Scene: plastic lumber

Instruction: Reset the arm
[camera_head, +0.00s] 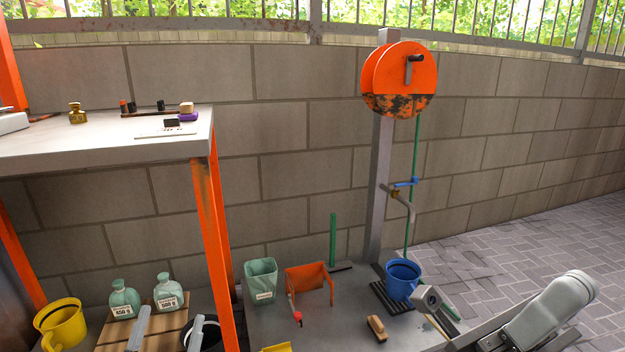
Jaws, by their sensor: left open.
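My left gripper (171,314) shows at the bottom left as two grey fingers standing apart, with nothing visible between them. It is in front of the wooden slatted board (168,331) and below two labelled bottles, one marked 450 g (124,300) and one marked 500 g (168,294). My right arm (545,308) comes in at the bottom right as pale grey links. No fingers of my right gripper can be made out.
An orange-legged table (60,145) stands at the left. A yellow bucket (62,325), green bin (261,281), orange stand (309,280), brush (377,328) and blue bucket (403,279) are low down. An orange hose reel (390,80) tops a post. Paving at right is clear.

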